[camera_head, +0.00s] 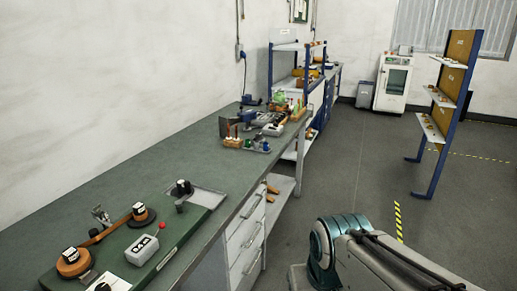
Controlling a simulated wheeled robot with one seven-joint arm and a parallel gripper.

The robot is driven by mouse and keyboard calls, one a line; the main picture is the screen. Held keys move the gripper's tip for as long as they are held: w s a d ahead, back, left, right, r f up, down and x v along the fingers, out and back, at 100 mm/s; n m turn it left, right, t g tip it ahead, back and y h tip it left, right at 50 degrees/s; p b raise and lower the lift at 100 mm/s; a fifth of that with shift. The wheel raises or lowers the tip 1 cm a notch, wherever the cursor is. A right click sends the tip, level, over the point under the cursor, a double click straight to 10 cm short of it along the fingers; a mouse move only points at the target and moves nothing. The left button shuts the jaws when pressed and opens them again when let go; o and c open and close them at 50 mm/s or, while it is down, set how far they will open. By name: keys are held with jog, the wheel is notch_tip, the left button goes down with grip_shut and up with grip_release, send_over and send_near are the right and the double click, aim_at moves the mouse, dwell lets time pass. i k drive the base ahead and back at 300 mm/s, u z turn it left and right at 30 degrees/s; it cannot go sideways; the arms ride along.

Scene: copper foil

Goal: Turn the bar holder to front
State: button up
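A green fixture board (172,244) lies on the near end of the long workbench. A small metal upright fitting (101,215) stands behind the strip. A black knob-like part (183,188) and a dark lever-like part (182,205) sit by a grey metal plate (207,196). I cannot tell which of these parts is the bar holder. My arm shows at the bottom right, but my gripper is outside the picture.
A grey box with a red knob (143,250) sits on the board. Farther along the workbench (150,167) are a tool tray (247,146) and a blue vise-like tool (260,118). Drawers (245,235) line its front. A blue shelf rack (447,100) stands right; the floor between is clear.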

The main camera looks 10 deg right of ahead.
aim_at(258, 137)
jog(key=z, duration=0.4)
jog(key=i, duration=1)
jog(key=z, duration=0.3)
jog(key=i, duration=1.6)
jog(key=u, duration=0.5)
jog(key=i, duration=0.45)
jog(key=u, duration=0.2)
